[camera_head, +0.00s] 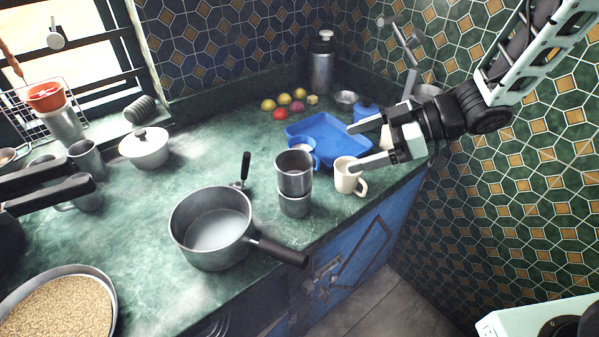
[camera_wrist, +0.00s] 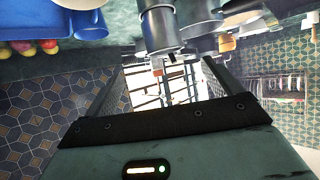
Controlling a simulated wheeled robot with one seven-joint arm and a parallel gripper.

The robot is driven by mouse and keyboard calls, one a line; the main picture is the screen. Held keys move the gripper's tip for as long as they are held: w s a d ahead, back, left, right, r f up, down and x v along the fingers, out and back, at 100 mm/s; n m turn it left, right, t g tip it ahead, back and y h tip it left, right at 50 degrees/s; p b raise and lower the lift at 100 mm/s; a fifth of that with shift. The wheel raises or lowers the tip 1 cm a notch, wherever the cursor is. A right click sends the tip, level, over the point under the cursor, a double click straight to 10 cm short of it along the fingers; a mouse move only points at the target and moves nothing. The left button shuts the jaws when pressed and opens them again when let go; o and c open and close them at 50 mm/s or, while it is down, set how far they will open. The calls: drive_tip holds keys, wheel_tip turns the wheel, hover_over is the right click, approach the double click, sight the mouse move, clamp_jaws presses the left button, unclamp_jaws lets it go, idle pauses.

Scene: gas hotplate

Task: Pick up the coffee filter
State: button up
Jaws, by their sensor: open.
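In the wrist view a steel cylinder (camera_wrist: 159,30), which appears to be the filter, stands at the top middle. My gripper (camera_head: 353,147) is open and empty, right of the filter in the head view. Its fingers point left towards the filter and are apart from it. The lower finger appears just above or in front of the cream mug; the exact gap cannot be told.
A cream mug (camera_head: 347,178) and a blue mug (camera_head: 300,148) stand close to the filter. A blue tray (camera_head: 322,128) lies behind. A saucepan (camera_head: 211,230) stands front left, its black handle reaching towards the counter edge. Several fruits (camera_head: 280,114) lie at the back.

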approach(295, 167)
drive_tip(key=s+a, duration=0.2)
drive_tip(key=a, duration=0.2)
drive_tip(key=shift+r+p+x, duration=0.15)
drive_tip(key=shift+p+x, duration=0.2)
drive_tip(key=shift+x, duration=0.95)
drive_tip(key=shift+r+p+x, duration=0.15)
drive_tip(key=shift+p+x, duration=0.2)
drive_tip(key=shift+x, duration=0.9)
drive_tip(key=shift+s+a, duration=0.15)
drive_tip(key=shift+a, duration=0.05)
drive_tip(key=c, duration=1.1)
